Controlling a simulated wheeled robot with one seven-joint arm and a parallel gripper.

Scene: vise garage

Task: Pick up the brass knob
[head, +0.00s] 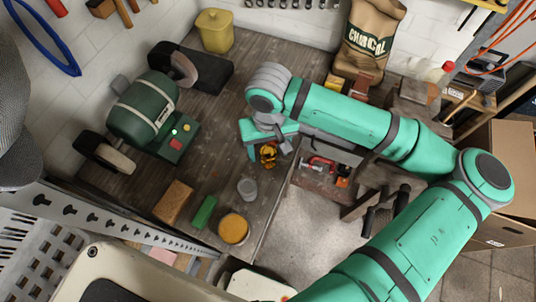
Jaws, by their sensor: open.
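The brass knob (268,157) is a small gold-coloured piece on the dark wooden workbench (215,125), near the bench's right edge. My gripper (267,150) is directly over the knob in the picture, with its jaws open and a finger showing on either side. The gripper body hides the knob's upper part. I cannot tell from this view whether the fingers touch it.
A green bench grinder (142,108) stands at the left. A grey cup (247,188), a round tin with orange contents (233,229), a green block (204,212) and a wooden block (173,201) stand near the front. A yellow canister (215,31) is at the back.

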